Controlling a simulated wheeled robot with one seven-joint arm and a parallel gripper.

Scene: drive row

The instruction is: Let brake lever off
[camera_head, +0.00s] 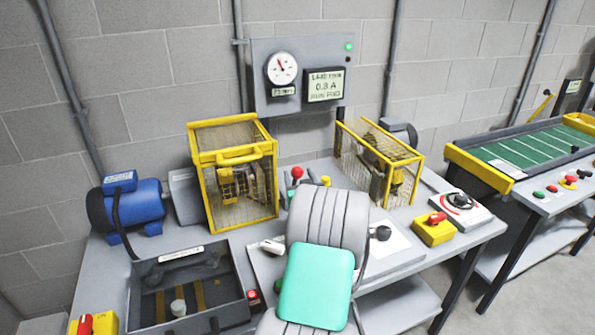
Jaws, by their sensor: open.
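Two levers stand on the bench behind my arm: one with a red knob (297,172) and a shorter one with a yellow top (325,181). I cannot tell which is the brake lever; no label is readable on them. Both knobs are upright, and their lower parts are partly hidden by my arm. My grey arm with its teal cover fills the lower middle and hides part of the control panel. My gripper cannot be made out; it seems hidden behind the arm.
A yellow mesh guard (238,213) stands left and another (378,160) right. A blue motor (142,208), an open grey tray (190,290), a yellow switch box (434,233) and a dial box (461,207) are on the bench. A gauge panel (300,75) is behind.

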